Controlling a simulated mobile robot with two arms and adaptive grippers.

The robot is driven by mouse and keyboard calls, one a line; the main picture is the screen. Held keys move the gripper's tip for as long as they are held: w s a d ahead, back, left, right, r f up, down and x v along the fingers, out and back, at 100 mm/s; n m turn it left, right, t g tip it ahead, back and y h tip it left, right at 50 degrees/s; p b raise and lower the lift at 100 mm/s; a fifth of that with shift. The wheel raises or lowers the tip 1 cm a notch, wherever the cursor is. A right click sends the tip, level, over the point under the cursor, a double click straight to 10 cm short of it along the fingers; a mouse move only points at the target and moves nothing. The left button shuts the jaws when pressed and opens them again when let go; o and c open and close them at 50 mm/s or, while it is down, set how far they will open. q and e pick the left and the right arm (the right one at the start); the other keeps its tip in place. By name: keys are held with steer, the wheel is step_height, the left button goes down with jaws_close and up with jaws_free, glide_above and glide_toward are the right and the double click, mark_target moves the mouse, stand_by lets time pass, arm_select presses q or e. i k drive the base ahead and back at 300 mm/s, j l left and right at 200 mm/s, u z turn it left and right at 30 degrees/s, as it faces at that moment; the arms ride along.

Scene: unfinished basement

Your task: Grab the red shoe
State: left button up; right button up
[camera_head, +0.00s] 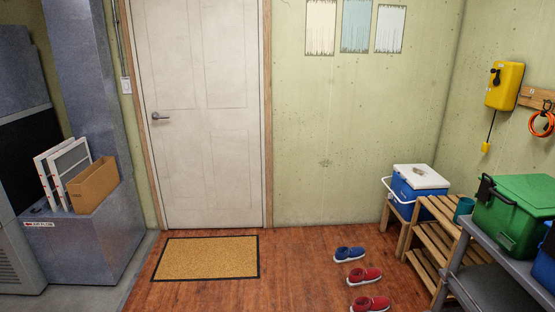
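Two red shoes lie on the wooden floor at the lower right of the head view. One red shoe (364,275) lies just below a blue shoe (349,254). The other red shoe (371,304) is nearest to me, close to the bottom edge of the picture. The three shoes lie in a row, apart from each other, with white soles. Neither of my grippers shows in the view.
A doormat (206,258) lies before a closed white door (204,110). At right stand a wooden rack (425,262), a blue cooler (418,184) and a grey shelf with a green box (517,213). The floor between mat and shoes is clear.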

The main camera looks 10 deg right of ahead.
mark_target(365, 275)
steer(key=i+j+z, duration=0.1)
steer(key=i+z, duration=0.15)
steer(key=i, duration=0.3)
steer(key=i+j+z, duration=0.25)
steer(key=i, duration=0.25)
steer(key=i+j+z, duration=0.25)
steer(key=i, duration=0.25)
